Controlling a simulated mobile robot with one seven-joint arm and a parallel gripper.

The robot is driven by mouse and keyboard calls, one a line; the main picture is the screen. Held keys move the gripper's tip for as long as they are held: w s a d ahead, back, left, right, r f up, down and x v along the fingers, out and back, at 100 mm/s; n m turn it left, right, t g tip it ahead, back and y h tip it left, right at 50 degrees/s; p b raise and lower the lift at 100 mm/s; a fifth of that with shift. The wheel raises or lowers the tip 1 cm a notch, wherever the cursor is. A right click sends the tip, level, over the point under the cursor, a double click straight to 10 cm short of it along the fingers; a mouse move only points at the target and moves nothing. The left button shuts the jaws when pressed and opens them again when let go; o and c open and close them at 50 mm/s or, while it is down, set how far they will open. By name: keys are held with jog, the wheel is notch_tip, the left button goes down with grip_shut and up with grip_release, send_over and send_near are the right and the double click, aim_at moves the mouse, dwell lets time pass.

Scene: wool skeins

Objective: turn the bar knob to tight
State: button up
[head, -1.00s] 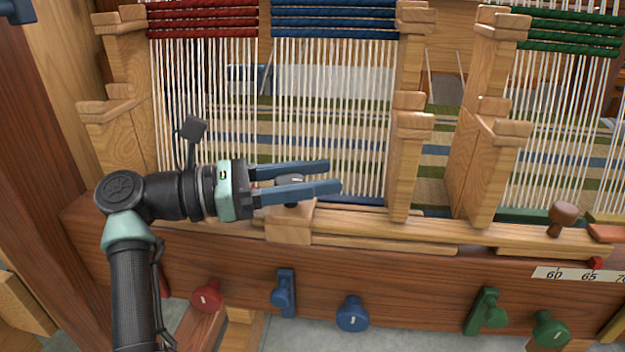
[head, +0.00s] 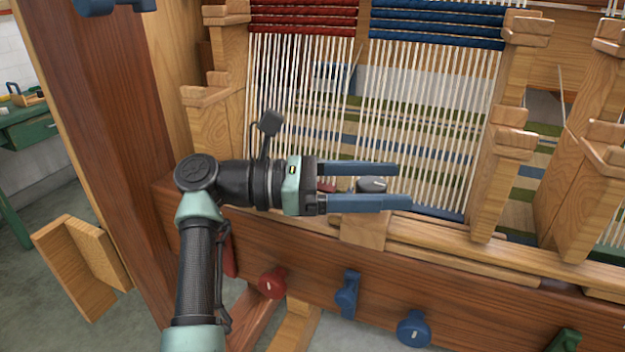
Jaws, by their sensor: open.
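A dark grey rounded knob (head: 372,185) with a pale mark on top sits at a light wooden block (head: 363,231) on the loom's front bar. No label such as "tight" is readable at it. My gripper (head: 403,186) reaches in from the left with its two blue fingers apart. The knob shows between the fingers, short of their tips. The near finger hides its lower part, and I cannot tell whether either finger touches it. A small dark red piece (head: 326,187) shows between the fingers near the palm.
A red knob (head: 272,283), a blue lever-like knob (head: 347,294) and a round blue knob (head: 413,328) stick out of the beam below. White warp threads (head: 425,120) stand close behind my gripper. A wooden upright (head: 505,165) stands to the right.

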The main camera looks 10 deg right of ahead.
jog(key=v, duration=1.1)
